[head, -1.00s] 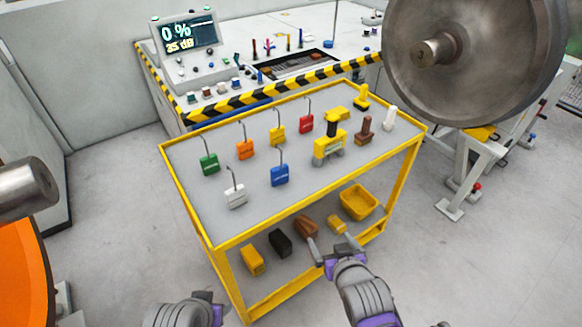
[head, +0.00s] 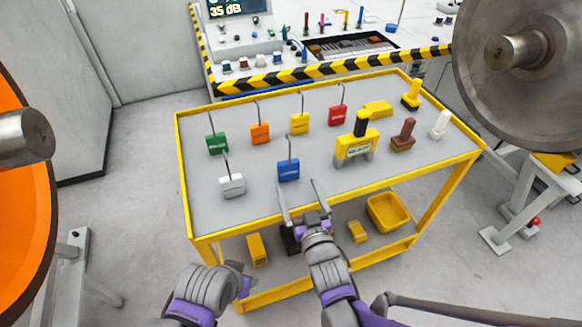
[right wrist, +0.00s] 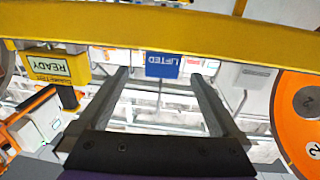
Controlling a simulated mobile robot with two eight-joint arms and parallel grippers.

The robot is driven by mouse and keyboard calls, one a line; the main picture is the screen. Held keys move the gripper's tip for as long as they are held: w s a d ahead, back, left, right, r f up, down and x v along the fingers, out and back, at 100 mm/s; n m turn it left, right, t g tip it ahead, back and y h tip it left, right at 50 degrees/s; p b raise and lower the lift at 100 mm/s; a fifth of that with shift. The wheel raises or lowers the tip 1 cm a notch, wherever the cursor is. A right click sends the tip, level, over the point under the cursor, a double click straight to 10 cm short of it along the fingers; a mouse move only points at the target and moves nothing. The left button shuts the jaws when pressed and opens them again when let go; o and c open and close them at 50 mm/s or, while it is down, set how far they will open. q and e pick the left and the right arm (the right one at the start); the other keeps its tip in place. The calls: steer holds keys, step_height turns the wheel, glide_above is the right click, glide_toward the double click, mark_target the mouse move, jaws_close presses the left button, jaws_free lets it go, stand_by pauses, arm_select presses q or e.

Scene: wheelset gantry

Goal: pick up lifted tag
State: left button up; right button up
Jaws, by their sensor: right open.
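The lifted tag is a blue block with a thin wire hook (head: 288,170), standing on the grey top of the yellow-framed cart (head: 240,205). In the right wrist view the blue tag (right wrist: 162,66) reads LIFTED and appears between my finger tips, beyond the yellow edge bar. My right gripper (head: 302,190) is open and empty at the cart's front edge, just short of the tag and apart from it. My left gripper (head: 242,284) is low in front of the cart; its fingers are not clear.
White (head: 232,185), green (head: 217,142), orange (head: 260,133), yellow (head: 299,124) and red (head: 337,116) hooked tags stand nearby. A yellow READY device (head: 355,147) and stamps are to the right. A large steel wheel (head: 525,70) hangs at right.

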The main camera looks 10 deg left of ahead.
mark_target(289, 171)
steer(key=x, duration=0.2)
steer(key=shift+w+a, duration=0.15)
steer(key=shift+w, duration=0.15)
steer(key=x, duration=0.5)
steer(key=shift+a+r+p, duration=0.15)
steer(key=shift+a+p, duration=0.05)
steer(key=shift+p, duration=0.2)
steer(key=shift+s, duration=0.1)
steer(key=shift+c, duration=0.3)
steer(key=shift+r, duration=0.1)
steer(key=c, duration=1.3)
